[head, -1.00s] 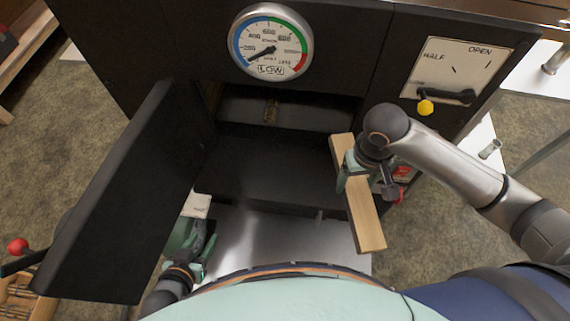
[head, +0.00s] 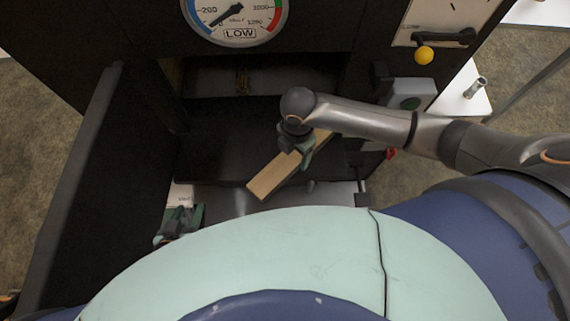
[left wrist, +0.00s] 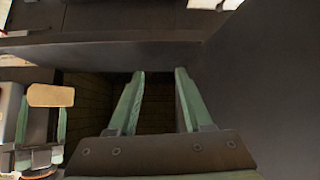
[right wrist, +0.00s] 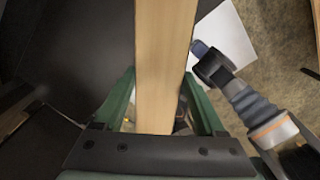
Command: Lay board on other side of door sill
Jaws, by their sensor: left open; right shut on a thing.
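The light wooden board (head: 272,181) slants across the front of the door opening in the head view. My right gripper (head: 299,150) is shut on it around its middle, and the board also runs between the fingers in the right wrist view (right wrist: 165,60). The board's end shows at the left in the left wrist view (left wrist: 50,95). A dark ledge (head: 225,160), seemingly the door sill, lies behind and below the board; I cannot tell whether they touch. My left gripper (head: 180,222) is open and empty at the lower left, its fingers apart in the left wrist view (left wrist: 160,78).
The black door (head: 85,180) stands open on the left. A dial gauge (head: 237,18) is above the opening. A yellow-knobbed lever (head: 424,55) is at the upper right. A pale metal surface (head: 232,201) lies below the ledge.

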